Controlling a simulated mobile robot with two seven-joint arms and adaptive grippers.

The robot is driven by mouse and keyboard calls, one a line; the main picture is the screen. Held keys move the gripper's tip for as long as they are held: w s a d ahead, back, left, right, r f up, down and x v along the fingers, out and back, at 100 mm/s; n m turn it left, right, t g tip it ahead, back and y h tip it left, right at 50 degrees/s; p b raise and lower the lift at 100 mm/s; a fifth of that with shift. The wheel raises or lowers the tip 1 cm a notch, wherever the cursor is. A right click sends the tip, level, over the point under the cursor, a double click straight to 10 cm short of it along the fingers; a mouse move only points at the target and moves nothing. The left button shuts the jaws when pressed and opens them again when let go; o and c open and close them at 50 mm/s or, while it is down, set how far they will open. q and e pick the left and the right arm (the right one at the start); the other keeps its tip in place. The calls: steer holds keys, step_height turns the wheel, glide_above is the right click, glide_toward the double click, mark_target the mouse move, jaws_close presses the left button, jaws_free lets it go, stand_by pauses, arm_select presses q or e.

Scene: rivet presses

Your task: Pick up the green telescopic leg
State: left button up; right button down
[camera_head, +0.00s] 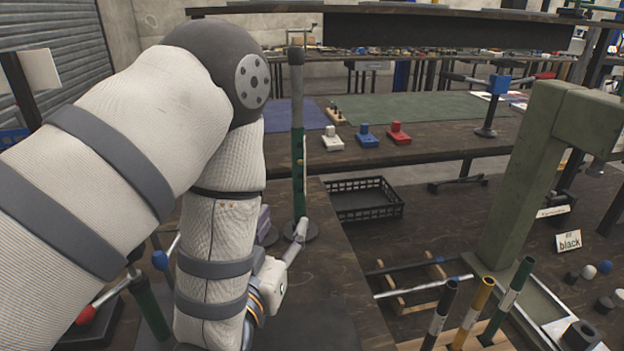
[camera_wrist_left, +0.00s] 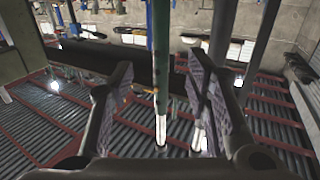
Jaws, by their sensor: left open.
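A green telescopic leg (camera_head: 299,183) stands upright on a round dark base, with a grey upper part, beyond my left forearm in the head view. My left gripper (camera_head: 296,238) is low beside this leg, mostly hidden behind my arm. In the left wrist view, my left gripper (camera_wrist_left: 158,85) is open, its two pads apart. A green leg (camera_wrist_left: 160,55) with a bright metal end runs between the pads in the picture, with gaps at both sides. I cannot tell its exact depth between them. My right gripper is not in view.
Several coloured legs (camera_head: 480,305) stand in a wooden holder at lower right, near a green press frame (camera_head: 535,180). A black crate (camera_head: 365,199) lies beyond the table. Red, blue and white blocks (camera_head: 367,136) sit on the back table. Another green leg (camera_head: 149,307) is at lower left.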

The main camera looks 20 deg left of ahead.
mark_target(297, 192)
arm_select(q)
steer(key=w, duration=0.3)
steer(key=w+a, duration=0.1)
steer(key=w, duration=0.3)
steer(key=w+a, duration=0.1)
steer(key=w, duration=0.3)
steer(key=shift+a+r, duration=0.1)
steer(key=shift+r, duration=0.15)
jaws_close()
